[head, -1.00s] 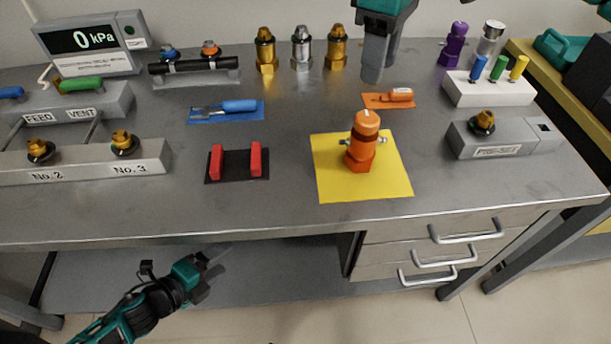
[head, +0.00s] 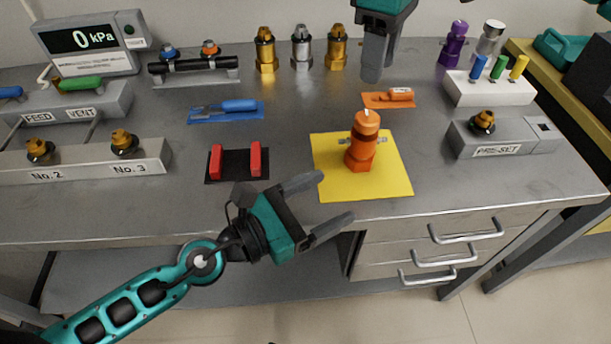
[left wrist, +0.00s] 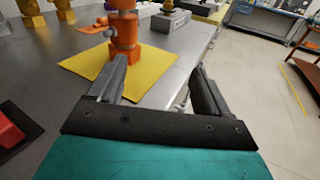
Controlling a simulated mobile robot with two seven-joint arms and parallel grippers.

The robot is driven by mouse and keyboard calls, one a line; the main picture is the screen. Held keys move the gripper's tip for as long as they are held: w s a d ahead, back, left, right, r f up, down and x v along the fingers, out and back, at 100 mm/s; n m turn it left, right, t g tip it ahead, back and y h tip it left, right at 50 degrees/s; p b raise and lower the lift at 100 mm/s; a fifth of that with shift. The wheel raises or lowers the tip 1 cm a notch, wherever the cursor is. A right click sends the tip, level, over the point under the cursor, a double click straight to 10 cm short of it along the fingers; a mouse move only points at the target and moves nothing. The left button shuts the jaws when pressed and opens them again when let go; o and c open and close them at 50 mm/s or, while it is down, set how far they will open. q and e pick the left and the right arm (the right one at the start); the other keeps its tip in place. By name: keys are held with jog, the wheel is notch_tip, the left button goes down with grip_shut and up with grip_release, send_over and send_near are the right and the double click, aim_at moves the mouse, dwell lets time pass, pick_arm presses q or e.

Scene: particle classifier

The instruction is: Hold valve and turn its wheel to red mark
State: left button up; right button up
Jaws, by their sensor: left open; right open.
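The orange valve (head: 362,143) stands upright on a yellow mat (head: 327,180). Its round orange wheel on top carries a pale mark. It also shows in the left wrist view (left wrist: 122,35), above the left finger. My left gripper (head: 337,202) is open and empty at the table's front edge, in front and to the left of the valve, with its fingers pointing toward it and apart from it. My right gripper (head: 375,60) points down at the back of the table, behind the valve, open and empty; its fingers overlap in the head view. I cannot make out a red mark.
A black holder with two red blocks (head: 255,158) stands left of the mat. An orange-handled tool (head: 398,94) lies behind the valve. The PRE-SET block (head: 500,147) is to the right. Gold and silver valves (head: 302,48) stand along the back.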

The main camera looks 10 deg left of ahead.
aim_at(353, 151)
pick_arm(q)
jog(key=w+a+n+t, duration=0.1)
jog(key=w+a+n+y, duration=0.1)
jog(key=w+a, duration=0.1)
jog(key=shift+w+r+t, duration=0.1)
jog(key=shift+w+t, duration=0.2)
jog(key=shift+t, duration=0.1)
jog(key=x, duration=1.2)
jog(key=shift+w, duration=0.4)
jog(key=shift+c, duration=0.2)
jog(key=c, duration=1.3)
jog(key=o, duration=0.9)
jog(key=shift+c, duration=0.2)
jog(key=shift+f, duration=0.25)
grip_shut()
jog(key=shift+s, duration=0.1)
